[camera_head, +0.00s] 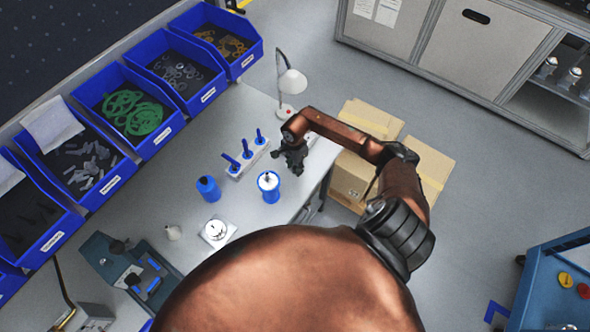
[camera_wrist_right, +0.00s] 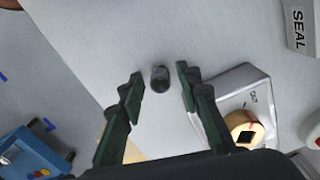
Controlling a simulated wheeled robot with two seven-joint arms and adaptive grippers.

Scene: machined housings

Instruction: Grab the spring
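A small dark grey cylinder (camera_wrist_right: 160,79) stands on the pale table top in the right wrist view; it may be the spring, but its coils are too small to make out. My right gripper (camera_wrist_right: 160,88) is open. Its two green fingers stand either side of the cylinder in the picture, with clear gaps and nothing held. In the head view the right gripper (camera_head: 293,160) is over the table's right edge area, and the cylinder cannot be made out there. My left gripper is not in view.
Blue housings (camera_head: 208,189) (camera_head: 269,187) and a white rack with blue-handled tools (camera_head: 248,158) stand near the right gripper. A lamp (camera_head: 290,85) is behind it. Blue parts bins (camera_head: 130,112) line the left. A grey block (camera_wrist_right: 246,100) marked OUT sits right of the fingers.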

